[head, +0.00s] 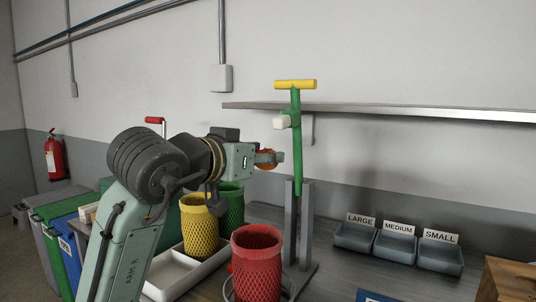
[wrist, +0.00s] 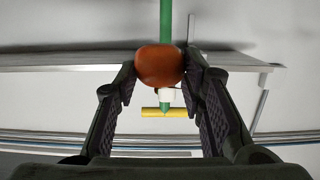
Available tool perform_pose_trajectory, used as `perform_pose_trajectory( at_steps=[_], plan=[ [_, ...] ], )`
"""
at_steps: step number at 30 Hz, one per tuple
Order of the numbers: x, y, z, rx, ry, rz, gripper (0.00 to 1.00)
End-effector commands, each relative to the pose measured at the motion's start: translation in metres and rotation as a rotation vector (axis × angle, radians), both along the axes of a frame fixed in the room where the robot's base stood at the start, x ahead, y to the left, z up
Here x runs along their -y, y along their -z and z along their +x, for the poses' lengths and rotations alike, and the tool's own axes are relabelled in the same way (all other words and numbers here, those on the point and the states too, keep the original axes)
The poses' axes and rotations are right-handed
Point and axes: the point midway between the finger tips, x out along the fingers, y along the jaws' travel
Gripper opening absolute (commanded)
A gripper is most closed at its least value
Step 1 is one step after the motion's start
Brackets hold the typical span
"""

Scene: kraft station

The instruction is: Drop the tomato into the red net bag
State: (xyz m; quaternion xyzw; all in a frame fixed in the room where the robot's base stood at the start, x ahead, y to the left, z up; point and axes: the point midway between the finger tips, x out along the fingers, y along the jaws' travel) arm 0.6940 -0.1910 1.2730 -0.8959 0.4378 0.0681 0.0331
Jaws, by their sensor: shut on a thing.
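The tomato (wrist: 159,66) is orange-red and sits between the two fingertips of my gripper (wrist: 160,72) in the wrist view. My gripper is shut on it. In the head view the tomato (head: 264,164) shows partly behind the fingers of my gripper (head: 268,158), held in the air above the table. The red net bag (head: 257,265) stands open at the top, lower in the head view and below the gripper's height. Its inside is mostly hidden.
A yellow net bag (head: 199,228) and a green net bag (head: 231,208) stand behind the red one, near a white tray (head: 178,272). A green post with a yellow handle (head: 296,84) rises close to my gripper. Labelled grey bins (head: 440,257) stand right; a shelf (head: 400,111) runs behind.

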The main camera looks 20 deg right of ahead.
Motion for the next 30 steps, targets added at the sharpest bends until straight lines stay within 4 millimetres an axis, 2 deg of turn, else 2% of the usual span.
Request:
perform_pose_trajectory(
  at_steps=[15,26,27,30],
  plan=[
    [0.0,0.054,0.0,0.0,-0.001,0.0,0.13],
    [0.0,0.059,0.0,0.0,0.0,0.0,0.13],
    [0.0,0.059,0.0,0.0,0.0,0.0,0.37],
    [0.0,0.059,0.0,0.0,-0.001,0.0,0.44]
  ],
)
